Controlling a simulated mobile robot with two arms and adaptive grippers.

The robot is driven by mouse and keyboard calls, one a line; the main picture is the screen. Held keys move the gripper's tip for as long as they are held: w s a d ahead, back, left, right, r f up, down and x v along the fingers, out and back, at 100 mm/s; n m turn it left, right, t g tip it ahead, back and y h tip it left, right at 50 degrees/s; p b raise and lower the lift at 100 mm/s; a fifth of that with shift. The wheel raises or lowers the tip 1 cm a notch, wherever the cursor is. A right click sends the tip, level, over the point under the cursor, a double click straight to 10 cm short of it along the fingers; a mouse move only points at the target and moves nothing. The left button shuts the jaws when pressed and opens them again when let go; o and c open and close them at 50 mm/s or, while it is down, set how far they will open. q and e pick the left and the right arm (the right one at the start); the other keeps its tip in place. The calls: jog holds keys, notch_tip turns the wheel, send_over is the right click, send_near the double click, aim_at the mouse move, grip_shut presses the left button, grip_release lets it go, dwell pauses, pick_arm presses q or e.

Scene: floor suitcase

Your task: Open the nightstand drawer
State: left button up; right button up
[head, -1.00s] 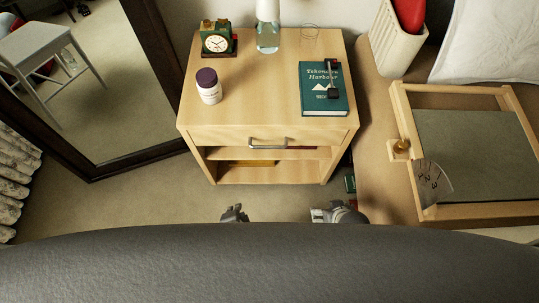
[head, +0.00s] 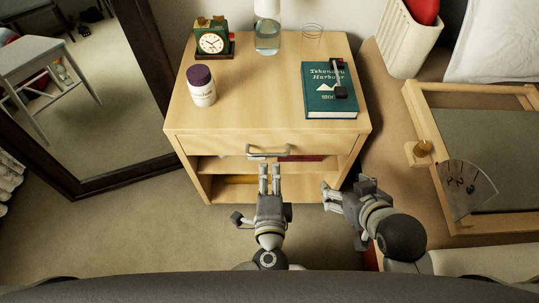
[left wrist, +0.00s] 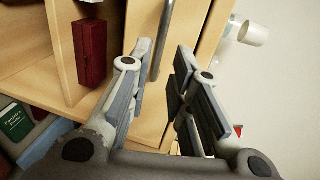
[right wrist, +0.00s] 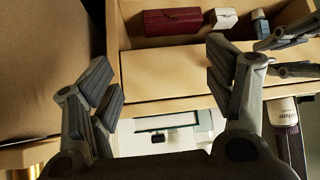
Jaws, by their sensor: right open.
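The light wood nightstand (head: 250,95) stands in the middle of the head view. Its drawer front (head: 215,144) looks flush with the body, with a metal bar handle (head: 285,153) on it. My left gripper (head: 269,166) is open just in front of the handle. In the left wrist view the handle (left wrist: 161,42) appears between the spread fingertips (left wrist: 162,55); contact is not clear. My right gripper (head: 328,192) is open and empty, right of the left one and lower than the drawer. Its fingers (right wrist: 160,75) are spread wide in the right wrist view.
On top are a clock (head: 212,40), a pill bottle (head: 201,88), a glass vessel (head: 267,36) and a green book (head: 318,92). A dark-framed mirror (head: 160,100) stands left. A bed-side surface with a wooden frame (head: 430,140) is right. Shelves below hold a red box (right wrist: 172,20).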

aim_at(270, 154)
pick_arm(q)
jog(key=shift+b+x, duration=0.5)
jog(key=shift+x, duration=3.25)
pick_arm(e)
jog(key=w+a+r+t, duration=0.1)
jog(key=w+r+t, duration=0.2)
jog(key=w+r, duration=0.1)
jog(key=shift+w+a+y, duration=0.2)
jog(key=shift+a+y, duration=0.1)
jog(key=shift+a, duration=0.05)
pick_arm(q)
grip_shut()
pick_arm(e)
jog(key=shift+f, duration=0.1)
